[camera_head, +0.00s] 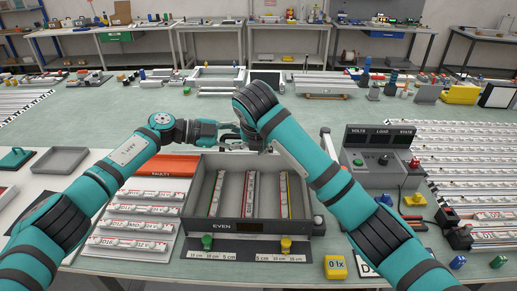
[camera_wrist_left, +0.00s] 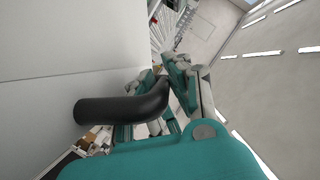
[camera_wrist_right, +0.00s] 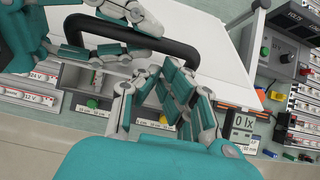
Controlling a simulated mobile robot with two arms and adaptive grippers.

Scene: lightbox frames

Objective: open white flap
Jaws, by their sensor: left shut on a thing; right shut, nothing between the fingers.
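The white flap (camera_wrist_right: 215,50) fills much of the right wrist view as a flat panel with a thick black handle (camera_wrist_right: 185,50). A large white surface (camera_wrist_left: 70,50) in the left wrist view seems to be the same flap, with the handle (camera_wrist_left: 125,107) in front. In the head view I cannot make the flap out clearly. My left gripper (camera_head: 232,136), also in the right wrist view (camera_wrist_right: 140,20), is shut on the handle. My right gripper (camera_wrist_right: 160,95) is shut and empty just below the handle; in the head view its arm hides it.
An orange panel (camera_head: 168,166) and labelled strips lie left. Benches line the back.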

